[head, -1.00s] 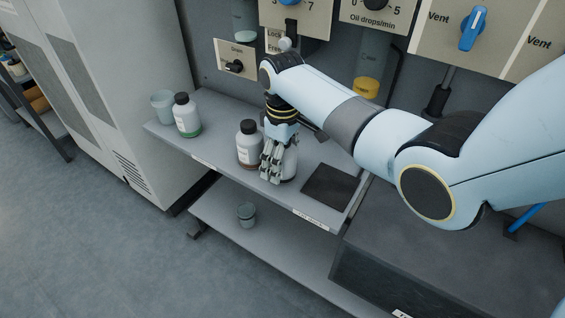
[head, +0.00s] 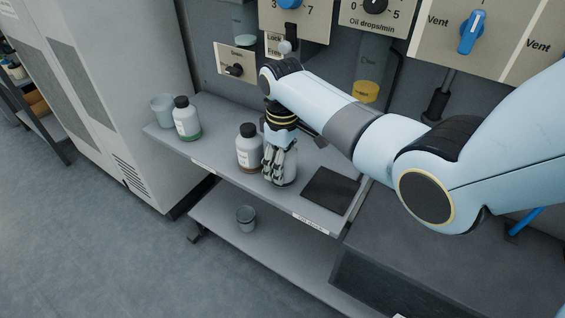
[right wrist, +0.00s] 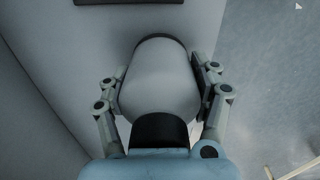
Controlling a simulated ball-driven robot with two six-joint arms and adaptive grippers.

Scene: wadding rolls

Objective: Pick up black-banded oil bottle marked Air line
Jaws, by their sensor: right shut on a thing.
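A white bottle (right wrist: 158,80) with a dark cap (right wrist: 160,128) and a black band (right wrist: 160,38) at its base fills the middle of the right wrist view. My right gripper (head: 279,168) is shut on it, with a finger on each side of the body. In the head view, the fingers hide much of this bottle (head: 290,172), which stands upright at the shelf. Its label cannot be read. My left gripper is not in view.
A brown-banded bottle (head: 248,152) stands just left of the gripper. A green-banded bottle (head: 187,122) and a cup (head: 161,108) are farther left on the shelf (head: 215,145). A dark pad (head: 330,186) lies to the right. Another cup (head: 245,217) is on the lower shelf.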

